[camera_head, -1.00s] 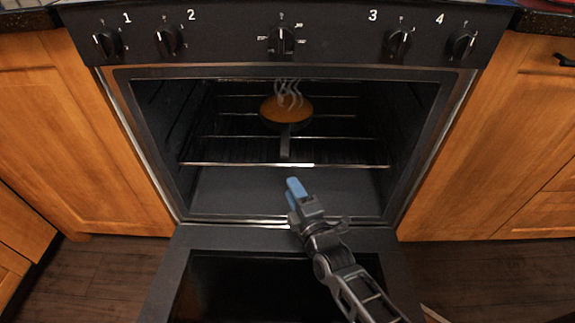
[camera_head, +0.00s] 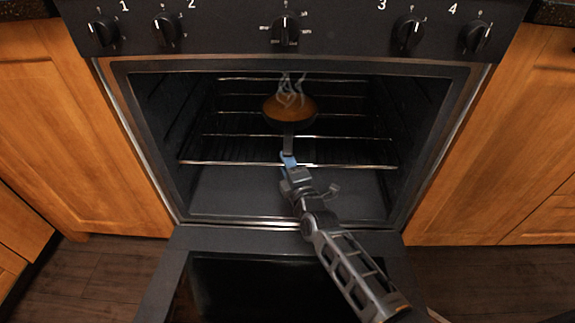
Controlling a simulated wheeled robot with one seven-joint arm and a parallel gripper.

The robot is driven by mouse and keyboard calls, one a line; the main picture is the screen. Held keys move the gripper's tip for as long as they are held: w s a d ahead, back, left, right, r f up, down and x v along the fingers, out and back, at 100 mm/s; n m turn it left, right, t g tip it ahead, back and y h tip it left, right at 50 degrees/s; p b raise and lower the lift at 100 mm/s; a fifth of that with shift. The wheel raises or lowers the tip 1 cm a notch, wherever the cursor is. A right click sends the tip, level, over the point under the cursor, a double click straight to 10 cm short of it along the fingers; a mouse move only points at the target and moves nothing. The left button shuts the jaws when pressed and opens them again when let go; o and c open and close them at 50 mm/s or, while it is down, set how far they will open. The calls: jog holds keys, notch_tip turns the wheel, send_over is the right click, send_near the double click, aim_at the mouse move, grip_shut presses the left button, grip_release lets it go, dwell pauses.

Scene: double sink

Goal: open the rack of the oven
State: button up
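The oven rack (camera_head: 225,161) is a dark wire shelf with a bright front bar, sitting inside the open oven. A dark pan (camera_head: 291,119) with orange-brown contents and steam stands on the rack, its handle pointing toward me. My gripper (camera_head: 289,160), with blue fingertips, is at the rack's front bar, just below the end of the pan handle. It overlaps the bar in the picture; I cannot tell whether it touches it. The fingers look close together, but whether they are shut or hold the bar is unclear.
The oven door (camera_head: 215,240) is folded down in front, under my arm. The oven's side walls frame the opening. Wooden cabinets (camera_head: 75,130) stand on both sides, and a row of knobs (camera_head: 285,28) runs above. The oven floor below the rack is clear.

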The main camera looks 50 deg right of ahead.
grip_shut()
dwell(0.6)
jog(key=s+a+p, duration=0.9)
jog(key=s+a, duration=0.6)
jog(key=a, duration=0.5)
jog(key=shift+s, duration=0.3)
grip_release()
